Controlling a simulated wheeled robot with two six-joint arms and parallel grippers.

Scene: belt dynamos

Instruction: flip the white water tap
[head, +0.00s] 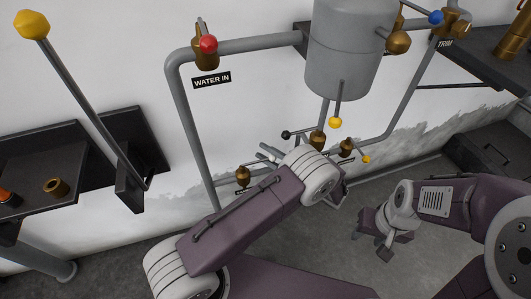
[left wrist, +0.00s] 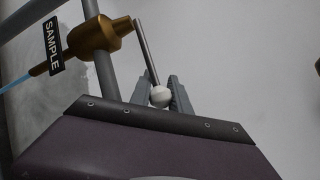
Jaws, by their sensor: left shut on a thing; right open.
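The white water tap shows in the left wrist view as a brass body (left wrist: 93,36) with a grey rod lever ending in a white ball (left wrist: 160,96). A thin light-blue stream (left wrist: 15,82) runs from its spout. My left gripper (left wrist: 161,92) is shut on the white ball, one finger on each side. In the head view my left gripper (head: 266,153) is beside a small brass valve (head: 243,174), low on the wall; the white ball cannot be made out there. My right gripper (head: 374,240) is open and empty above the floor at the right.
A dark SAMPLE plate (left wrist: 53,45) is by the tap. Nearby are black (head: 286,135) and yellow (head: 335,122) knobs, a grey tank (head: 348,45), and a red-knobbed valve (head: 208,43) above WATER IN. A tall yellow-knobbed lever (head: 31,25) stands at the left.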

